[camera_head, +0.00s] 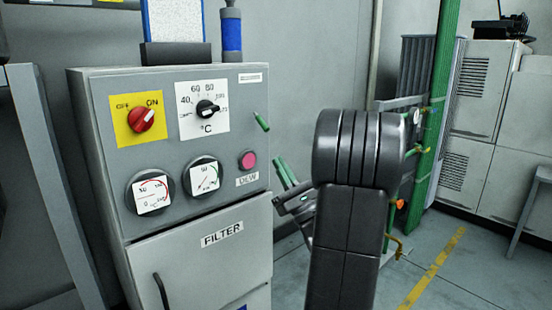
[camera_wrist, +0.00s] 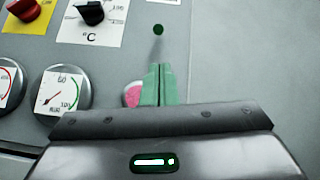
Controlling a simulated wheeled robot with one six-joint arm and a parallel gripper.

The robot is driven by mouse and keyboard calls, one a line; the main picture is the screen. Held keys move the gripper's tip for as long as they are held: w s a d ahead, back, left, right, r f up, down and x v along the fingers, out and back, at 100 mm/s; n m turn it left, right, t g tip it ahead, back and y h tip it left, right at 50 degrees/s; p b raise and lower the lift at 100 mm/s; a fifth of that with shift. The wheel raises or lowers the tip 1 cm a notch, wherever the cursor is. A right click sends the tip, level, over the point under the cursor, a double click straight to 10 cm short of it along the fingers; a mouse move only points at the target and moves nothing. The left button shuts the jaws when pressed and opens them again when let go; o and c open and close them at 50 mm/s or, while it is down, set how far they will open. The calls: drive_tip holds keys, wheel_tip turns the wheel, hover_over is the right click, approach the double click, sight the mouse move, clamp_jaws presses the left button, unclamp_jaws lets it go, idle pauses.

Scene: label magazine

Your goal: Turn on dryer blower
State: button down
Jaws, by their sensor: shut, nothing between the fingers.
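The grey dryer cabinet (camera_head: 105,91) carries a green lever (camera_head: 261,121) on the right of its panel. In the wrist view the lever (camera_wrist: 158,30) shows nearly end-on as a dark green dot above my fingertips. A red rotary switch (camera_head: 141,119) sits on a yellow OFF/ON plate at the panel's upper left. Its exact setting is hard to read. My gripper (camera_head: 280,165) has green fingers pressed together and empty, in front of the panel's right side. In the wrist view the gripper (camera_wrist: 158,70) lies below the lever, apart from it in the picture, and partly covers the pink button (camera_wrist: 132,94).
A black temperature knob (camera_head: 207,109) and two round gauges (camera_head: 152,192) lie left of the pink button (camera_head: 248,160). A FILTER door (camera_head: 205,262) with a dark handle is below. A green post (camera_head: 440,100) and grey cabinets (camera_head: 480,85) stand at the right.

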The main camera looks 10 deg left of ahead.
sight(261, 123)
drive_tip(key=x, duration=0.8)
drive_tip(key=shift+w+a+r, duration=0.1)
drive_tip(key=shift+a+r, duration=0.1)
drive_tip(key=shift+r, duration=0.1)
drive_tip(key=shift+d+r+g+h+p, duration=0.15)
drive_tip(key=shift+g+h+p, duration=0.25)
drive_tip(key=shift+h+p, duration=0.35)
drive_tip(key=shift+s+d+r+h+p, duration=0.15)
drive_tip(key=shift+h+p, duration=0.3)
drive_tip(key=shift+p, duration=0.5)
